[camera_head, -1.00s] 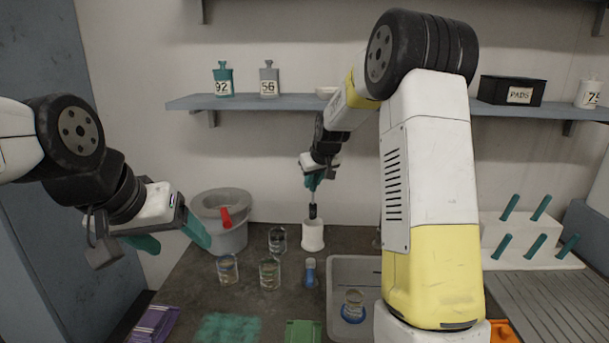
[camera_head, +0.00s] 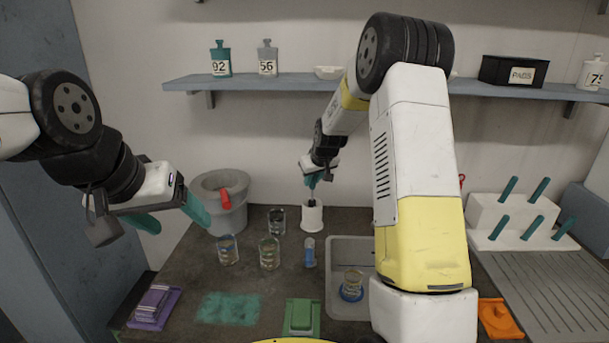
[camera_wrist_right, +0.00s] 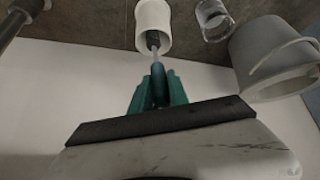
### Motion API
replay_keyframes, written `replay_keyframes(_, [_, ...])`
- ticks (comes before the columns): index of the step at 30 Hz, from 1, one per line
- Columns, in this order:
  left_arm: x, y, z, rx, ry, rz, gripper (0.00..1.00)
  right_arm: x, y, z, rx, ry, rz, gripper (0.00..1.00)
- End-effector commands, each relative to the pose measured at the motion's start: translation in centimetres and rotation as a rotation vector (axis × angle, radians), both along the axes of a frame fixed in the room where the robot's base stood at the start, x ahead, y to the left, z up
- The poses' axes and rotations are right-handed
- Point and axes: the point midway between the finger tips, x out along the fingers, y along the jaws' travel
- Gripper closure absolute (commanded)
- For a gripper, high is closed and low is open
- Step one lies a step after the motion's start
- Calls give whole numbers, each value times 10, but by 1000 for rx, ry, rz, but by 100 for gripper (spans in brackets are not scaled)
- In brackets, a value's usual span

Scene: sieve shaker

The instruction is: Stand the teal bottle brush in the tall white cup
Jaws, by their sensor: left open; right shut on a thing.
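The tall white cup (camera_head: 312,220) stands upright on the counter near the back wall; it also shows in the right wrist view (camera_wrist_right: 153,18). My right gripper (camera_head: 311,181) is above the cup, its teal fingers shut on the teal bottle brush (camera_wrist_right: 158,84). The brush points down, and its thin grey stem (camera_wrist_right: 153,42) runs into the cup mouth. Its dark bristle head is mostly hidden inside the cup. Whether it touches the bottom cannot be seen. My left gripper (camera_head: 172,215) is open and empty, raised over the left side of the counter.
Several glass beakers (camera_head: 269,253) stand left of the cup, with a grey bucket (camera_head: 222,205) behind them. A small blue-capped bottle (camera_head: 310,252) stands in front. A grey sink tray (camera_head: 338,285) lies to the right, and a white rack (camera_head: 490,220) holds teal handles.

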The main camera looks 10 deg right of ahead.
Motion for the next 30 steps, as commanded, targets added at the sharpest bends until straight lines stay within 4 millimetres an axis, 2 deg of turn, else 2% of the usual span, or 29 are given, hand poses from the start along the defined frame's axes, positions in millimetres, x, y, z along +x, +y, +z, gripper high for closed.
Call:
replay_keyframes(12, [0,0,0,0,0,0,29,1,0,-3,0,0,0,100])
replay_keyframes(13, [0,0,0,0,0,0,29,1,0,-3,0,0,0,73])
replay_keyframes(16, [0,0,0,0,0,0,29,1,0,-3,0,0,0,53])
replay_keyframes(26, [0,0,0,0,0,0,29,0,0,-1,0,0,0,53])
replay_keyframes(30, [0,0,0,0,0,0,29,-8,-1,12,0,-2,1,53])
